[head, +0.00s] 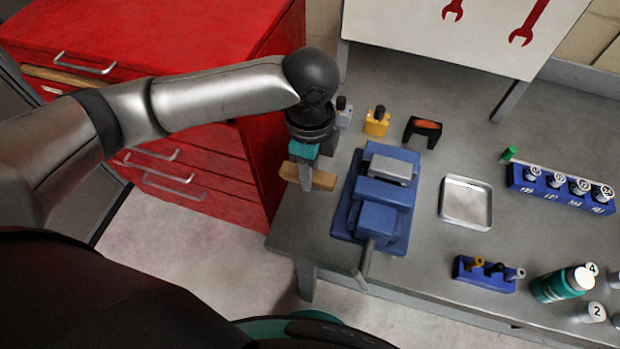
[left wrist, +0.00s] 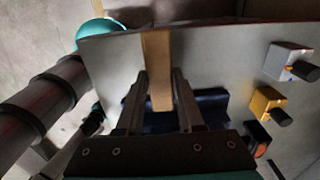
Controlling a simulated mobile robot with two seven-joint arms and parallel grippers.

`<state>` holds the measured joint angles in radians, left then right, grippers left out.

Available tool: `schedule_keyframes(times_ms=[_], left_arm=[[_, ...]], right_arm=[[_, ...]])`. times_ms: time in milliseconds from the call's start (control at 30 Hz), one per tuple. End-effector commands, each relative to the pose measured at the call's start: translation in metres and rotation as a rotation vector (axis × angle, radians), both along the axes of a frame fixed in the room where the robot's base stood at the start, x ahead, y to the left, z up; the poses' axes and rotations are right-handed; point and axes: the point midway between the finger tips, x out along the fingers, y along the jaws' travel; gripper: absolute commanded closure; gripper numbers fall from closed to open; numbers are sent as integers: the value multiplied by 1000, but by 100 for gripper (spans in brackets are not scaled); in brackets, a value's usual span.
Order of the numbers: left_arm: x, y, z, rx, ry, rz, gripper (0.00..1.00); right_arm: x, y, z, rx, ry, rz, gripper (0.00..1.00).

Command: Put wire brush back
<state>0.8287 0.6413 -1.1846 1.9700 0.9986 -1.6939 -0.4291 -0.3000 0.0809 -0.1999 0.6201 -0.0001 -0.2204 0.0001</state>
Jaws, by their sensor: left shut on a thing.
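The wire brush shows as a long, light-brown wooden bar (head: 322,180) at the near left edge of the grey bench. My left gripper (head: 306,182) points down and is shut on this wooden bar. In the left wrist view the wooden bar (left wrist: 157,55) runs away from me between the two fingers (left wrist: 160,95). I cannot make out any bristles. From these views I cannot tell whether the bar touches the bench. My right gripper is not in view.
A blue vise (head: 378,200) stands just right of the gripper. Behind are a yellow block (head: 377,123) and a black holder (head: 422,132). Further right are an empty metal tray (head: 466,203), a blue socket rack (head: 560,188) and a green bottle (head: 560,284). A red cabinet (head: 215,60) stands left.

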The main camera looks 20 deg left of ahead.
Motion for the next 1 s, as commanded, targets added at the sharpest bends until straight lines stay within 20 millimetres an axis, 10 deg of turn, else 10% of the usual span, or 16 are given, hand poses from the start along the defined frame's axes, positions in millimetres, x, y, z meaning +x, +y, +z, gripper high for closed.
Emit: schedule_keyframes(times_ms=[200, 600, 633, 1000], left_arm=[[0, 0, -32, 0, 1, 0, 100], [0, 0, -35, -1, 0, 0, 100], [0, 0, -35, -1, -1, 0, 62], [0, 0, -35, -1, -1, -1, 33]], right_arm=[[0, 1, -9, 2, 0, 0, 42], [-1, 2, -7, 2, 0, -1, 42], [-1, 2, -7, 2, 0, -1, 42], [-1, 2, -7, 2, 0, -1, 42]])
